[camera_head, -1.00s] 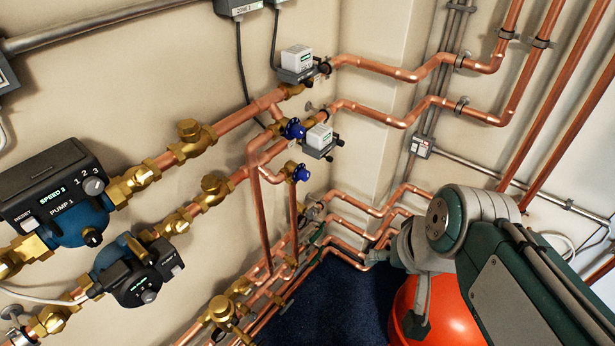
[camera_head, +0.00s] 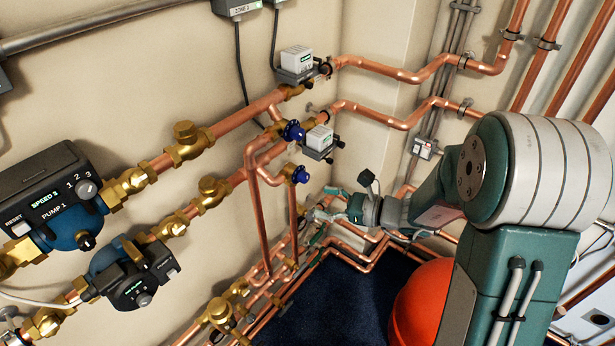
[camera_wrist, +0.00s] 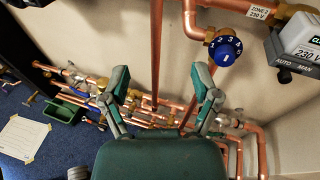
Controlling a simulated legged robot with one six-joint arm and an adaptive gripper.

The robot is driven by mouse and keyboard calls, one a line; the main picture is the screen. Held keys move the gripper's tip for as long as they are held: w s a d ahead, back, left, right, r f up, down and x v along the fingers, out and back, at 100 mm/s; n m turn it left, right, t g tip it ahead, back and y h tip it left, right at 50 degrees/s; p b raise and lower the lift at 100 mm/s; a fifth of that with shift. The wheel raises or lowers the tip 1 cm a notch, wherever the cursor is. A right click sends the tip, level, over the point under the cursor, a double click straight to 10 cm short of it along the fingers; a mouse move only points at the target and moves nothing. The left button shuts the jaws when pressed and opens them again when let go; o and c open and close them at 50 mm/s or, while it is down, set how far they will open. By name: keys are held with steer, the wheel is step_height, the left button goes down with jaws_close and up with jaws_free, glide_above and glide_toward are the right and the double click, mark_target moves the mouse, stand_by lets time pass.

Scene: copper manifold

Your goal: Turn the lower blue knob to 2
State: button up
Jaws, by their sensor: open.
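The lower blue knob (camera_head: 300,174) sits on a brass valve body on the copper pipework, below the lower white actuator. In the wrist view a blue knob (camera_wrist: 225,50) with white numerals, apparently the same one, is at the upper right; its setting is not clear to me. My gripper (camera_head: 328,207) is below and slightly right of the lower knob in the head view. In the wrist view the fingers of my gripper (camera_wrist: 162,78) are spread apart with nothing between them. The knob lies beyond and above the right finger, apart from it.
The upper blue knob (camera_head: 292,130) is just above the lower one. A white actuator (camera_head: 319,138) is close above right, also in the wrist view (camera_wrist: 296,45). Vertical copper pipes (camera_head: 257,210) run left of the knob. A red rounded vessel (camera_head: 420,305) stands below my arm.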

mark_target(307, 179)
steer(key=w+d+f+m+t+h, duration=0.1)
steer(key=w+d+f+m+t, duration=0.35)
steer(key=w+m, duration=0.2)
steer(key=shift+t, duration=0.35)
steer(key=x, duration=0.7)
steer(key=f+x, duration=0.1)
steer(key=x, duration=0.3)
steer(key=shift+s+a, duration=0.15)
steer(key=shift+s, duration=0.1)
jaws_close()
